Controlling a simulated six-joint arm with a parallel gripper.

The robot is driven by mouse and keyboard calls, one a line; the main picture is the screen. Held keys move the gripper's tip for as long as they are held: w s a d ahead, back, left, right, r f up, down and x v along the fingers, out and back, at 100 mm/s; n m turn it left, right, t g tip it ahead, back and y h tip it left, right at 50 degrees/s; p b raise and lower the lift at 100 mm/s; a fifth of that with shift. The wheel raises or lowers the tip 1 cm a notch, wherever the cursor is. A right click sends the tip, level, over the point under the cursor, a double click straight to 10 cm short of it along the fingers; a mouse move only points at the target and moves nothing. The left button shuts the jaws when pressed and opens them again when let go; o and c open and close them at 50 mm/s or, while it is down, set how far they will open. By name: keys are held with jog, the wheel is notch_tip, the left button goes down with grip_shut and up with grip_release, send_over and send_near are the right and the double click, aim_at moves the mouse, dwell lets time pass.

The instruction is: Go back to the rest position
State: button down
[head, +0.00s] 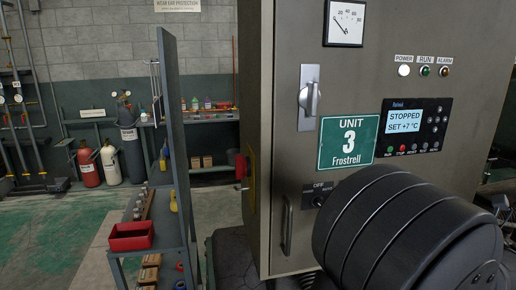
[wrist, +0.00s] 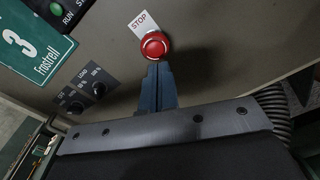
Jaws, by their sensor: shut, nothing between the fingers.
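My gripper (wrist: 158,70) is shut and empty in the wrist view, its blue-grey fingers pointing at the grey cabinet front. In the head view the Unit 3 cabinet (head: 270,235) fills the right half. A dark, ribbed part of my arm covers its lower right, and the gripper is hidden there. The panel display (head: 406,121) reads STOPPED, SET +7 °C.
Two rotary knobs (wrist: 85,96) sit left of my fingers in the wrist view. A ribbed hose (wrist: 273,105) is at the right. In the head view a cart (head: 160,245) with a red bin (head: 131,236) stands left of the cabinet. Gas cylinders (head: 131,150) stand by the back wall; green floor is open at far left.

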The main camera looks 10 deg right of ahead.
jog(key=w, duration=0.2)
jog(key=shift+w+r, duration=0.35)
jog(key=c, duration=2.1)
grip_release()
jog(key=o, duration=1.1)
jog(key=s+d+r+n, duration=0.1)
jog(key=s+d+r, duration=0.1)
jog(key=s+r, duration=0.2)
jog(key=shift+s+d+r+n+t, duration=0.3)
jog(key=shift+s+r, duration=0.1)
jog(key=shift+s, duration=0.4)
jog(key=o, duration=1)
jog(key=s+d+r+n, duration=0.1)
jog(key=s+r+n, duration=0.1)
jog(key=s+r, duration=0.4)
jog(key=s, duration=0.2)
jog(key=shift+s+r+n, duration=0.3)
jog(key=shift+s+r, duration=0.05)
jog(key=shift+r, duration=0.05)
jog(key=w, duration=0.9)
jog(key=shift+w, duration=0.4)
